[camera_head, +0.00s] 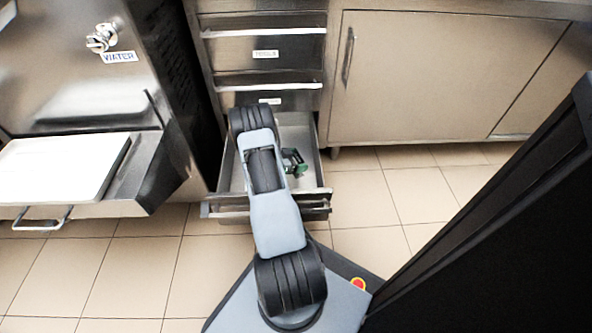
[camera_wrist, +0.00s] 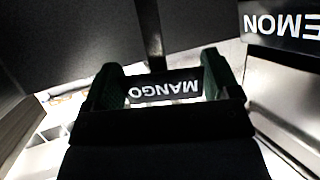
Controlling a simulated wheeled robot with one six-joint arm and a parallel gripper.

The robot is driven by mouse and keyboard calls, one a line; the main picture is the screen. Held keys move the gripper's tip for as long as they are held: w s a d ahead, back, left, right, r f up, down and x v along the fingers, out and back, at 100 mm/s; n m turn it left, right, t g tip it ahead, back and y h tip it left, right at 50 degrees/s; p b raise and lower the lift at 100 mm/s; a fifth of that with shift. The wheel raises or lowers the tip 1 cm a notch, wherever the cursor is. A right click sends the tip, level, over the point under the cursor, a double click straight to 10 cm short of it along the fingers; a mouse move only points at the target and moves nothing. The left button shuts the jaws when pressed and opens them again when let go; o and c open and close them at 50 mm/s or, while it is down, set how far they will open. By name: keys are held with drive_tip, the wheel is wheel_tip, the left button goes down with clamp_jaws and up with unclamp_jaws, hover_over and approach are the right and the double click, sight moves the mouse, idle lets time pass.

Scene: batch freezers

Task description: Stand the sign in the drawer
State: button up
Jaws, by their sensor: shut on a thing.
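The open drawer (camera_head: 318,203) is the bottom one of a steel cabinet in the head view. My gripper (camera_head: 293,162) is over or inside the drawer, with its green fingers partly hidden behind my arm. In the wrist view my gripper (camera_wrist: 160,76) is shut on a small black sign (camera_wrist: 163,90) with white letters reading MANGO, upside down in the picture. The sign spans between the two green fingers. I cannot tell whether it touches the drawer floor. It cannot be made out in the head view.
Another black sign (camera_wrist: 285,25) with letters ending in EMON stands at the upper right of the wrist view. Closed drawers (camera_head: 265,53) are above the open one. A steel machine (camera_head: 90,75) with a white board (camera_head: 60,165) stands left. Tiled floor (camera_head: 400,190) is clear to the right.

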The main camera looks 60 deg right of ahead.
wheel_tip(320, 180, down, 4)
drive_tip(key=shift+f+b, duration=0.25)
drive_tip(key=shift+b, duration=0.8)
drive_tip(key=shift+r, duration=0.1)
drive_tip(key=o, duration=1.1)
drive_tip(key=shift+c, duration=0.2)
drive_tip(key=p+v, duration=0.5)
drive_tip(key=v, duration=0.7)
